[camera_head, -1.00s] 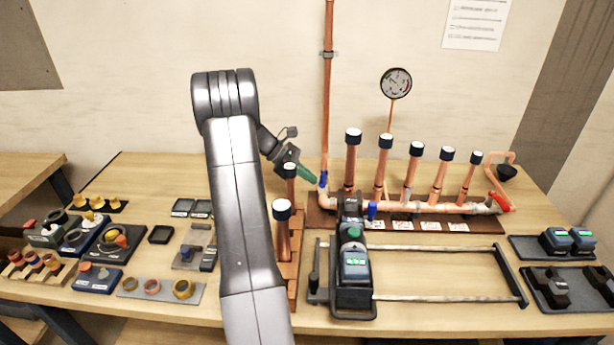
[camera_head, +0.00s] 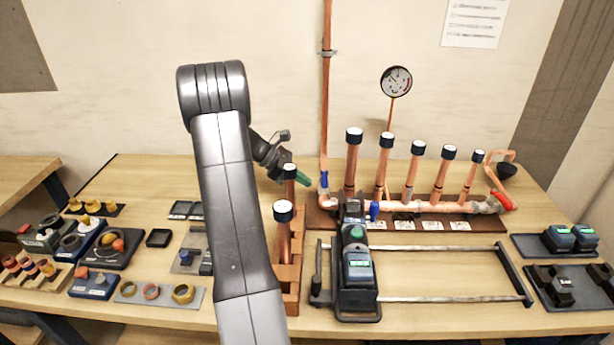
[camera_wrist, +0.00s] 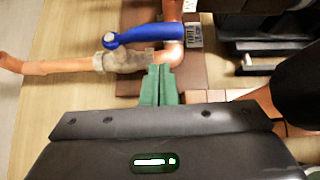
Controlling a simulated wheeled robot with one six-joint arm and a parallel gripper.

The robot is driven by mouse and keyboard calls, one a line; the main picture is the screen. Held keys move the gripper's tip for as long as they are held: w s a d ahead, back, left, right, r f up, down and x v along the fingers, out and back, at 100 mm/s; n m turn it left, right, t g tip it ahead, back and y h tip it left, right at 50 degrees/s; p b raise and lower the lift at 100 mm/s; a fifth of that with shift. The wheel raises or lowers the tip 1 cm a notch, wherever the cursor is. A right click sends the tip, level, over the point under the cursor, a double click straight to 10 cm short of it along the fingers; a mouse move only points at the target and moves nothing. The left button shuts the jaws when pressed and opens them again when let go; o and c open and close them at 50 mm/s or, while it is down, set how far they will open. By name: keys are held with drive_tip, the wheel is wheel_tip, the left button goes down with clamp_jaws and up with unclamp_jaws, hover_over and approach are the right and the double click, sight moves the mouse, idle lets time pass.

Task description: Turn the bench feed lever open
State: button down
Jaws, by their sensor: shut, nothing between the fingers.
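The blue feed lever (camera_head: 324,181) sits on a valve at the foot of the tall vertical copper pipe (camera_head: 327,90). My gripper (camera_head: 303,179) is just left of the lever, with a small gap in the head view. Its green fingers (camera_wrist: 158,75) are together and empty, their tips beside the elbow and below the lever in the wrist view. Contact with the pipe cannot be told.
A second blue lever (camera_head: 374,211) and a red lever (camera_head: 501,200) are on the manifold with several capped upright copper pipes. A wooden rack (camera_head: 287,290) with capped pipes stands close below my gripper. A gauge (camera_head: 396,82) rises behind. A black device (camera_head: 357,290) sits in front.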

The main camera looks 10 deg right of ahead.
drive_tip(key=b+v, duration=0.1)
drive_tip(key=v, duration=1)
drive_tip(key=shift+w+a+f+b, duration=0.25)
drive_tip(key=shift+a+f+b, duration=0.05)
drive_tip(key=shift+f+b, duration=0.1)
drive_tip(key=shift+d, duration=0.1)
drive_tip(key=p, duration=0.2)
approach(325, 178)
drive_tip(key=s+d+f, duration=0.1)
drive_tip(key=d+f, duration=0.2)
drive_tip(key=f, duration=0.3)
drive_tip(key=shift+d, duration=0.3)
